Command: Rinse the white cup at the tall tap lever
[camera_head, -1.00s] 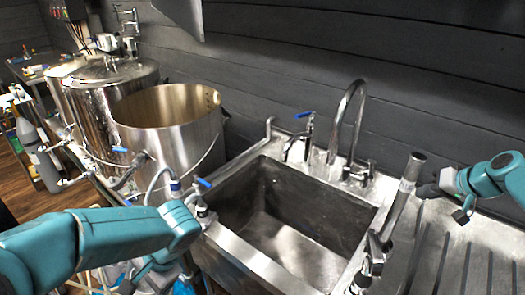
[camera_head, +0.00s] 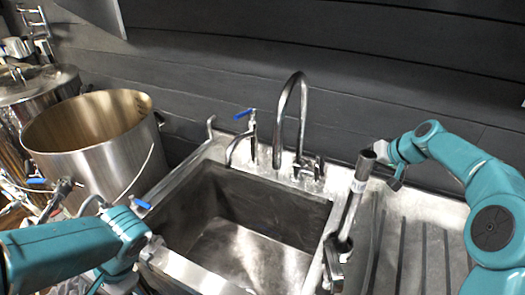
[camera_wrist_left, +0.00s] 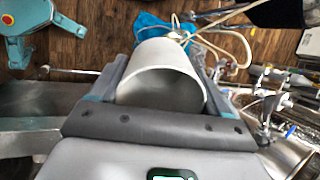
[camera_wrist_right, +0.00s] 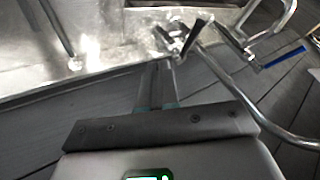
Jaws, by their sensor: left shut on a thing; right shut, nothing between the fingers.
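The white cup (camera_wrist_left: 160,72) is between the fingers of my left gripper (camera_wrist_left: 165,85) in the left wrist view, its open mouth facing that camera. The cup cannot be made out in the head view, where my left wrist is left of the sink. The tall curved tap (camera_head: 281,125) stands behind the sink (camera_head: 235,245), with a small lever (camera_head: 318,166) at the right of its base. My right gripper (camera_wrist_right: 157,85) is shut and empty. In the head view it is partly hidden near the top of an upright metal pipe, right of the tall tap. A metal lever also shows ahead of it in the right wrist view (camera_wrist_right: 192,38).
A smaller tap with a blue handle (camera_head: 244,114) stands left of the tall tap. The upright metal pipe (camera_head: 354,195) rises at the sink's right edge. A large open pot (camera_head: 75,150) stands at the left. The ribbed drainboard (camera_head: 425,225) is clear.

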